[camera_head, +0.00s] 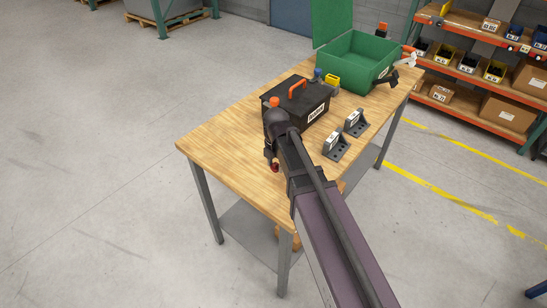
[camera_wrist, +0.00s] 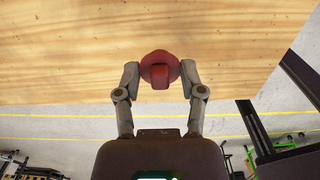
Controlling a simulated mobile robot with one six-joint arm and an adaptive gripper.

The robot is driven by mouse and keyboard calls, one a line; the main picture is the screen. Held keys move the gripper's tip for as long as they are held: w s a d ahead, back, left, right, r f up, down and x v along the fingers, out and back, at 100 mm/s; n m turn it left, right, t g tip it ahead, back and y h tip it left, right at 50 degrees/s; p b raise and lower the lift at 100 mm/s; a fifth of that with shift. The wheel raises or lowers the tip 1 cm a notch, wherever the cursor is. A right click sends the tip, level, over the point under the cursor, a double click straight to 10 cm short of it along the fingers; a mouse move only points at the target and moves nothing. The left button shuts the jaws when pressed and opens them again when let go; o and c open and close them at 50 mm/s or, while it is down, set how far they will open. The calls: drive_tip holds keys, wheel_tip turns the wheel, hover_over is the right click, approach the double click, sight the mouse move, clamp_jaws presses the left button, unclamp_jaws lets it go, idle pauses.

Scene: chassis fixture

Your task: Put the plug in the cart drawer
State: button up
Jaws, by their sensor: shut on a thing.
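The plug (camera_wrist: 160,72) is a dark red round piece with a block-shaped middle, seen in the wrist view between my fingertips. My gripper (camera_wrist: 160,78) is shut on it, one finger on each side. In the head view a small red bit of the plug (camera_head: 275,167) shows below the end of my arm, over the near part of the wooden table. My gripper is mostly hidden there by my arm. I cannot make out a cart drawer in either view.
The wooden table (camera_head: 215,145) bears a black toolbox (camera_head: 290,108) with an orange handle, two grey brackets (camera_head: 335,147) and an open green box (camera_head: 350,65). Shelves (camera_head: 470,60) with bins stand at the back right. The table's left part and the floor (camera_head: 90,130) at left are clear.

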drive_tip(key=s+d, duration=0.1)
drive_tip(key=s, duration=0.3)
drive_tip(key=s+d, duration=0.1)
drive_tip(key=s, duration=0.3)
drive_tip(key=s+d+r+p, duration=0.1)
drive_tip(key=s, duration=0.3)
drive_tip(key=shift+d, duration=0.25)
drive_tip(key=shift+d, duration=0.1)
idle(0.7)
